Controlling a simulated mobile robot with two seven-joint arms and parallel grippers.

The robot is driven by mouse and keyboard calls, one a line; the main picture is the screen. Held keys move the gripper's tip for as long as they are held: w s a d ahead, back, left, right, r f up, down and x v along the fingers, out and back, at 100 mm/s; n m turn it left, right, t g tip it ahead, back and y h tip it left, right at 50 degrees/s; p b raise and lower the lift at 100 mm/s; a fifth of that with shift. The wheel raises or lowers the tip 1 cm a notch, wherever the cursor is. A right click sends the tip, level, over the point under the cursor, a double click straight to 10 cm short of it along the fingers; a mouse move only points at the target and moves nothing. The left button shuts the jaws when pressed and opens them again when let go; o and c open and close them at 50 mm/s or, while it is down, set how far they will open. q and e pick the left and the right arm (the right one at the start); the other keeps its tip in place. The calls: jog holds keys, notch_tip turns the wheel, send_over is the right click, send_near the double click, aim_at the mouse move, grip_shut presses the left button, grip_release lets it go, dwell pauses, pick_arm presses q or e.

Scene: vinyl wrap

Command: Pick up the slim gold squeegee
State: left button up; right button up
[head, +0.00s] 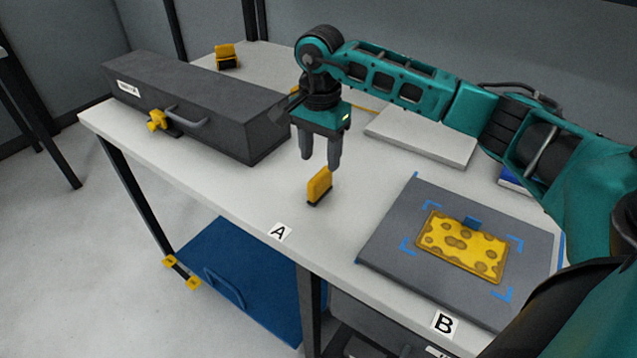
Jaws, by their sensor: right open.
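A small slim gold squeegee (319,184) with a dark lower edge stands on the white table (240,195), a little behind the label A. My right gripper (320,165) points down just above and behind it in the picture. Its two grey fingers are apart with nothing between them. The fingertips look close to the squeegee's top, but I cannot tell whether they touch it. My left gripper does not show.
A long dark case (200,105) with a handle lies left. A grey mat (390,225) carries a yellow spotted panel (463,245) at right. A white slab (425,135) lies behind. Another yellow object (227,56) stands at the back. Label A (279,231) marks the front edge.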

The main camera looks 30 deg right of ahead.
aim_at(322, 172)
notch_tip(322, 172, down, 2)
jog(key=shift+f, duration=0.15)
jog(key=f, duration=0.5)
jog(key=shift+d+f, duration=0.2)
jog(key=shift+f, duration=0.1)
grip_shut()
